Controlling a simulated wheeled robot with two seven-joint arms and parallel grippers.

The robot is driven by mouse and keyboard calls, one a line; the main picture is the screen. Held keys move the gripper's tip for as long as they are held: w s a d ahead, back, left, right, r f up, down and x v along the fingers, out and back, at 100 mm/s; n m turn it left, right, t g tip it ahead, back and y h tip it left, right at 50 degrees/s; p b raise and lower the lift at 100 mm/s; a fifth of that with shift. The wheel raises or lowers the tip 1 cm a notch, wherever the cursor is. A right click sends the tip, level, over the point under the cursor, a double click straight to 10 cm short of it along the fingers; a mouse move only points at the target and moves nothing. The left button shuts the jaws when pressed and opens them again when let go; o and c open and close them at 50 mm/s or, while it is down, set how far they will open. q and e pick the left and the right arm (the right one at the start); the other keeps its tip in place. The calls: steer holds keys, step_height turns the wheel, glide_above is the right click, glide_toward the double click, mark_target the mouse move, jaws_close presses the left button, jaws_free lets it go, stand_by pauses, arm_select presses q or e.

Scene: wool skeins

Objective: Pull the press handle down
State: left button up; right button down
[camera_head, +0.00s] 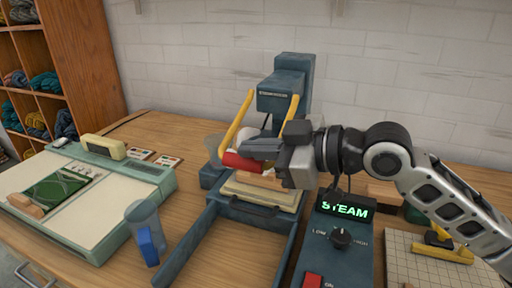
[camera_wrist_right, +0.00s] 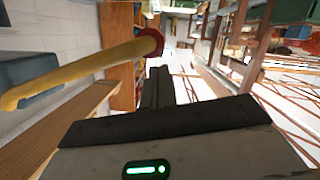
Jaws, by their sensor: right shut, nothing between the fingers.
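The blue-grey press (camera_head: 281,98) stands on the table near the wall. Its handle has two yellow arms (camera_head: 236,124) sloping forward and down to a red grip (camera_head: 240,162) low in front of the press head, above a pale pad. In the right wrist view one yellow arm (camera_wrist_right: 85,70) ends in red beside my fingers. My right gripper (camera_head: 256,147) is shut and empty, just above and against or very near the red grip; contact is unclear. It shows in the wrist view too (camera_wrist_right: 159,88). The grip's right end is hidden behind my gripper. My left gripper is out of view.
A steam control box (camera_head: 341,237) with a lit sign stands right of the press. A clear jug with a blue part (camera_head: 147,232) and a pale green flat machine (camera_head: 96,211) are at left. A gridded board (camera_head: 415,262) lies at right. Wool shelves (camera_head: 75,45) stand behind left.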

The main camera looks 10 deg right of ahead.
arm_select(q)
steer(key=shift+r+p, duration=0.15)
steer(key=shift+p, duration=0.35)
arm_select(e)
steer(key=s+d+r, duration=0.6)
steer(key=s, duration=0.1)
steer(key=shift+s+d, duration=0.15)
steer(key=shift+d, duration=0.25)
arm_select(q)
steer(key=shift+s, duration=0.1)
